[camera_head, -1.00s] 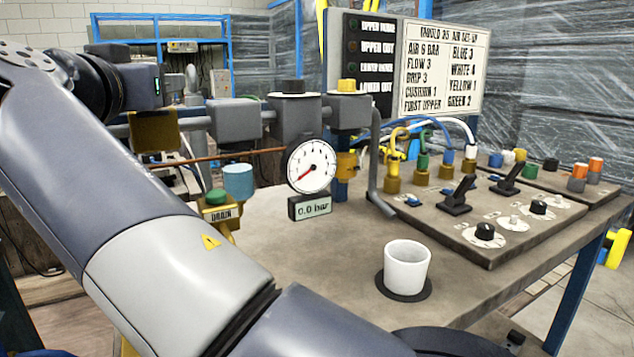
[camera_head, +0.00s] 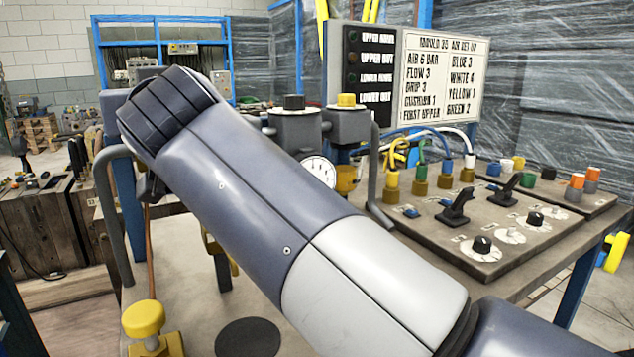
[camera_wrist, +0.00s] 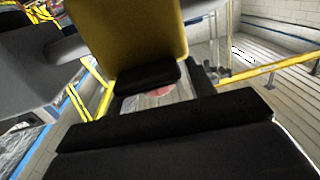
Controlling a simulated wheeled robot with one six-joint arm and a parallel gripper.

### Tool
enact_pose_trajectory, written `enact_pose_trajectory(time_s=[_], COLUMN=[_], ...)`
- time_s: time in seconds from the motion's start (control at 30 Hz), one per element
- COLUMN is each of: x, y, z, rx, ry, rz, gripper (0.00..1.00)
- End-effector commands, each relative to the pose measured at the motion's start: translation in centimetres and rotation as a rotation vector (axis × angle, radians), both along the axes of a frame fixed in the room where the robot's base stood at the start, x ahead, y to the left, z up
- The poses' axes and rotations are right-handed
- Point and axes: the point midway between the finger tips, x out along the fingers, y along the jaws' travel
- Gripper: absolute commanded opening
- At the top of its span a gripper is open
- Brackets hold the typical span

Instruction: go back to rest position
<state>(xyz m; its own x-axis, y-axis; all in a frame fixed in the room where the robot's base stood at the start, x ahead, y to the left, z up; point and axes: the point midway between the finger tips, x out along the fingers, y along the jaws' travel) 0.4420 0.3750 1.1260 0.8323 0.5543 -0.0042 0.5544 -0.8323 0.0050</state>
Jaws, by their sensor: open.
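My arm crosses the middle of the head view from lower right to upper left, over the bench (camera_head: 185,265). In the wrist view the black and yellow parts of my gripper (camera_wrist: 155,95) stand apart, open, with nothing visibly held. A small pinkish patch shows in the gap, too blurred to name. The pressure gauge (camera_head: 320,170) is partly covered by my arm.
The control panel (camera_head: 490,225) with switches and coloured plugs stands at right, before the set-up board (camera_head: 442,75). A yellow knob (camera_head: 143,318) and a bare dark disc (camera_head: 248,337) are at the front. A grey bent pipe (camera_head: 118,215) stands left of my arm.

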Motion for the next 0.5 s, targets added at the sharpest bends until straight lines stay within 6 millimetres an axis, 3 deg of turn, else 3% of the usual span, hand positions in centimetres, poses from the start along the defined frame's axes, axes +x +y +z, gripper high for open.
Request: enact_pose_trajectory(time_s=[0.5], x=[0.33], y=[0.15], z=[0.64], rx=[-0.001], ry=[-0.005], rz=[0.089], gripper=[0.51])
